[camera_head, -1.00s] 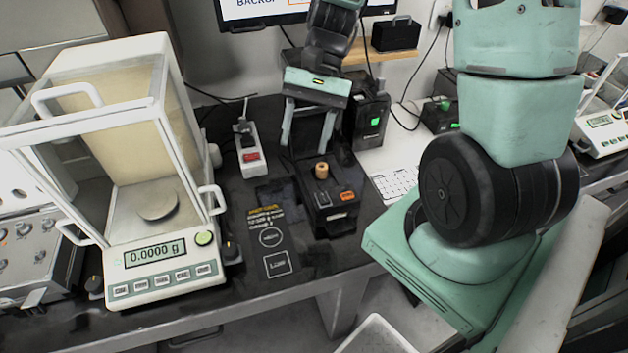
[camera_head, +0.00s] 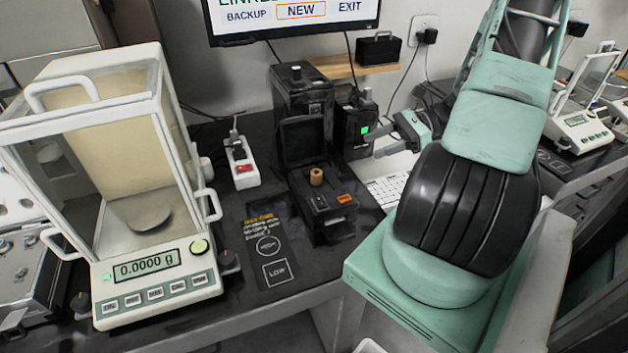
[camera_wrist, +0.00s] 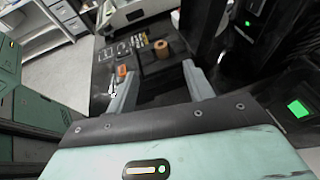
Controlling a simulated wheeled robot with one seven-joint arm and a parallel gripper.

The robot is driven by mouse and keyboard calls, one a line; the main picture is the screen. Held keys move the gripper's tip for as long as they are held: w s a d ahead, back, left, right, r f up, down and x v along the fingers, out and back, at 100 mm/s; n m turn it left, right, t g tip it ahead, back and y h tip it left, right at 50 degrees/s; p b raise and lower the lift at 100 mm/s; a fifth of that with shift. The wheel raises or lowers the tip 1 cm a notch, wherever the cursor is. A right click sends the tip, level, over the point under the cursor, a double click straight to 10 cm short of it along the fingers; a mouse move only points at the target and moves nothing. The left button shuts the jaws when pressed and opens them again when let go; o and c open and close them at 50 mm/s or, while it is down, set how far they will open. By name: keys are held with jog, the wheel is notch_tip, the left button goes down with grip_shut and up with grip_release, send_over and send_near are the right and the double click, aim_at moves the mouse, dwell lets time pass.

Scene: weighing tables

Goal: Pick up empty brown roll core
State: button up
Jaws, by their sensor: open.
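The brown roll core (camera_head: 316,177) is a small short cylinder standing upright on the black printer (camera_head: 332,222), whose lid appears raised behind it. My gripper (camera_head: 368,144) is open and empty, to the right of the printer, its fingers pointing left toward it. In the wrist view the core (camera_wrist: 161,49) shows beyond and roughly between my open fingertips (camera_wrist: 159,69), apart from them. Nothing is held.
A balance with a glass draft shield (camera_head: 155,270) stands left, reading 0.0000 g. A power strip (camera_head: 243,165) lies between it and the printer. Black devices (camera_head: 355,118) stand behind. A keyboard (camera_head: 383,190) is right of the printer.

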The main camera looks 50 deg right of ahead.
jog(key=p, duration=0.2)
send_near(318, 172)
jog(key=x, duration=0.2)
jog(key=r+x, duration=0.1)
jog(key=x, duration=0.1)
jog(key=shift+w+a+f, duration=0.1)
jog(key=shift+w+a, duration=0.2)
jog(key=shift+f+p+x, duration=0.25)
jog(key=shift+x, duration=1.2)
jog(key=shift+f+p+x, duration=0.2)
jog(key=shift+f+x, duration=0.05)
jog(key=shift+x, duration=1.25)
jog(key=shift+s+d, duration=0.1)
jog(key=shift+d, duration=0.05)
jog(key=c, duration=1)
